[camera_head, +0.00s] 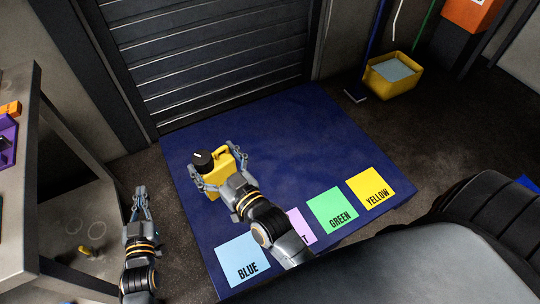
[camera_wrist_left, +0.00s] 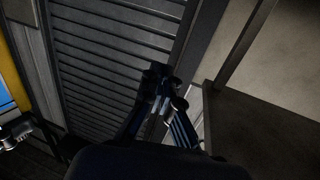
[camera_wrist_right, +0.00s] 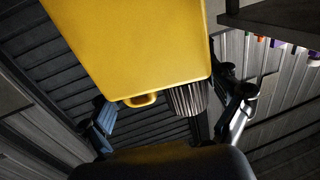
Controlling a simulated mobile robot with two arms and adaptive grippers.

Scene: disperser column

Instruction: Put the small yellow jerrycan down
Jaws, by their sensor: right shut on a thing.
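The small yellow jerrycan (camera_head: 222,160), with a black cap, is between the fingers of my right gripper (camera_head: 218,163), which is shut on it. It shows over the left part of the blue surface (camera_head: 290,130); I cannot tell whether its base touches. In the right wrist view its yellow body (camera_wrist_right: 140,45) fills the top middle, with the ribbed cap (camera_wrist_right: 188,98) between the fingers. My left gripper (camera_head: 140,192) is empty, left of the blue surface, its fingertips together in the left wrist view (camera_wrist_left: 163,78).
Labels BLUE (camera_head: 243,258), GREEN (camera_head: 332,208) and YELLOW (camera_head: 370,188) lie along the front edge; a pink one (camera_head: 301,223) is partly hidden by my right arm. A workbench (camera_head: 20,190) stands left. A yellow bucket (camera_head: 393,77) stands back right. The surface's middle is clear.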

